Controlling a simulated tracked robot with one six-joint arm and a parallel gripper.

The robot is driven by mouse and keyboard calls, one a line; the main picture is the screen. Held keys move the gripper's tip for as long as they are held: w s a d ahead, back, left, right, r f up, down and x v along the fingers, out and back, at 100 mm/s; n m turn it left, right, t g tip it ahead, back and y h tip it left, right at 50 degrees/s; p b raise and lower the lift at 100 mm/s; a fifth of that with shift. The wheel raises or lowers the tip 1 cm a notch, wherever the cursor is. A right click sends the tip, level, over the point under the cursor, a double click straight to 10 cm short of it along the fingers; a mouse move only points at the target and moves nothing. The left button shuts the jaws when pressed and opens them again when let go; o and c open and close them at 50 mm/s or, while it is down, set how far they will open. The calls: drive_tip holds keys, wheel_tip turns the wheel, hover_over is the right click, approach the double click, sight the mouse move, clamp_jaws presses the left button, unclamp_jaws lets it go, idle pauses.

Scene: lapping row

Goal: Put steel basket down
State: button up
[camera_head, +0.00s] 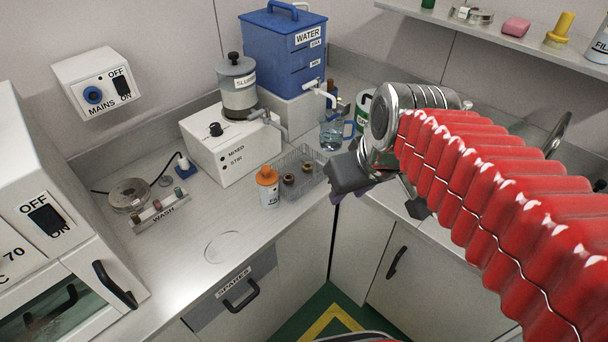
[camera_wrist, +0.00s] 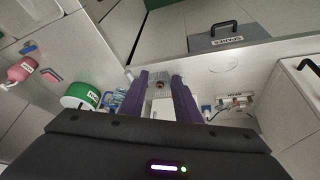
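The steel basket (camera_head: 316,178) is a small wire-mesh tray with a few brown, ring-like pieces in it. In the head view it appears to stand level on the counter, left of my gripper (camera_head: 366,190), whose dark palm hides most of the fingers. In the wrist view the basket (camera_wrist: 159,79) shows beyond and between the tips of my two purple fingers, partly covered by them. My gripper (camera_wrist: 161,80) has a clear gap between its fingers and appears open and empty. No contact with the basket is visible.
An orange bottle (camera_head: 268,187) stands against the basket's left side in the head view. The white mixer box (camera_head: 225,150), a glass jug (camera_head: 332,134) and the blue water tank (camera_head: 275,55) stand behind. The counter around a faint circle (camera_head: 222,247) is clear.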

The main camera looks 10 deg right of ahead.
drive_tip(key=w+f+n+g+y, duration=0.15)
drive_tip(key=w+n, duration=0.25)
drive_tip(key=w, duration=0.9)
drive_tip(key=n+y, duration=0.1)
drive_tip(key=n, duration=0.2)
approach(317, 160)
drive_tip(key=shift+w+a+f, duration=0.2)
drive_tip(key=shift+w+f, duration=0.2)
drive_tip(key=shift+f, duration=0.15)
drive_tip(key=shift+x, duration=4.3)
drive_tip(key=shift+s+f, duration=0.1)
drive_tip(key=shift+s, duration=0.05)
drive_tip(key=shift+x, duration=2.6)
clamp_jaws()
